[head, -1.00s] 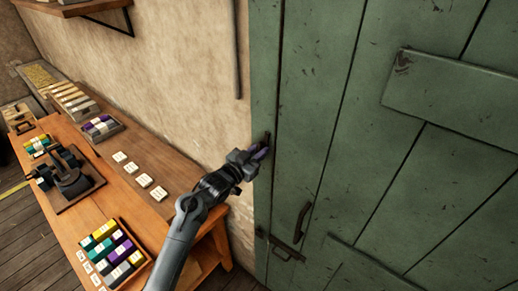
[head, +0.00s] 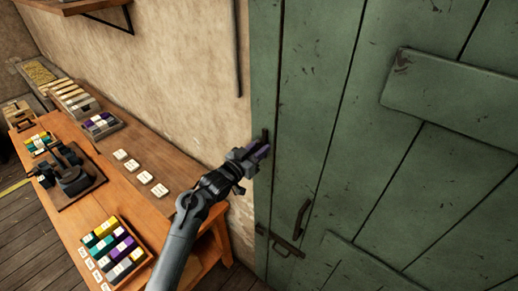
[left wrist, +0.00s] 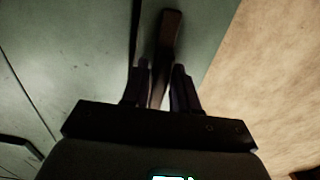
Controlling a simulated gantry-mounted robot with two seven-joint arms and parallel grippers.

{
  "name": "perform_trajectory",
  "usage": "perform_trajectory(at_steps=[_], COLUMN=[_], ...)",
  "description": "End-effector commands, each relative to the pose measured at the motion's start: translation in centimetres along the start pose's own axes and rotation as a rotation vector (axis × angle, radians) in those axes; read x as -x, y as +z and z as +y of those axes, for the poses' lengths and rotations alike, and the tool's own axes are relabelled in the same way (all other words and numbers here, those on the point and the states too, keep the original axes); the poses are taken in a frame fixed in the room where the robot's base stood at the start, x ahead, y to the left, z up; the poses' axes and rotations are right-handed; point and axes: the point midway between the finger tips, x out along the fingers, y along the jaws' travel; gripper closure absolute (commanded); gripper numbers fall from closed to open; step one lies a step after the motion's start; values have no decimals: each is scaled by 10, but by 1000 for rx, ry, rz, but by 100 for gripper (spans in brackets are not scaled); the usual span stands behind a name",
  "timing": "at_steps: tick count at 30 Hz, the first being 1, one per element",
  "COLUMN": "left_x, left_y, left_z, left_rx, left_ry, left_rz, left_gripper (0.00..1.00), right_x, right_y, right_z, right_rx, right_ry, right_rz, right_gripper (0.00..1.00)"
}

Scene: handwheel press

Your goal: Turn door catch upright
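The door catch (head: 265,135) is a small dark bar near the left edge of the green door (head: 330,130), largely hidden by my gripper in the head view. In the left wrist view the catch (left wrist: 169,32) is a brown bar, a little tilted in the picture, running down between the fingers. My left gripper (head: 262,148) is at the catch with its purple-tinted fingers on either side of it. In the left wrist view the fingers (left wrist: 160,75) stand apart, with a narrow gap seeming to show beside the bar. My right gripper is not in view.
A dark pull handle (head: 302,216) and a bolt latch (head: 286,246) are lower on the door. A wooden workbench (head: 165,212) on the left carries a press (head: 72,176), a tray of coloured blocks (head: 112,250) and white tiles. A bare wall lies left of the door.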

Motion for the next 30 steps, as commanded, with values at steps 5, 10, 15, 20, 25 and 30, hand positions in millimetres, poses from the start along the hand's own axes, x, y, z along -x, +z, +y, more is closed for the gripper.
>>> perform_trajectory(at_steps=[5, 10, 15, 20, 25, 30], left_x=[0, 0, 5, 20, 44, 70], left_y=[0, 0, 2, 2, 3, 3], left_z=[0, 0, 0, -1, 0, -1], left_rx=[-1, -2, -1, -2, -2, -3], left_ry=[0, 0, 0, -1, -1, -1], left_rz=[0, 0, -1, 0, 0, 0], left_gripper=[60, 60, 60, 60, 60, 60], right_x=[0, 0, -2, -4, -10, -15], right_y=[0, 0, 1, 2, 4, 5], right_z=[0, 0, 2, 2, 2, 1], right_rx=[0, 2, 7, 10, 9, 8], right_ry=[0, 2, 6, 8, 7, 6], right_rz=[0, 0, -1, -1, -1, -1], right_gripper=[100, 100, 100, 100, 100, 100])
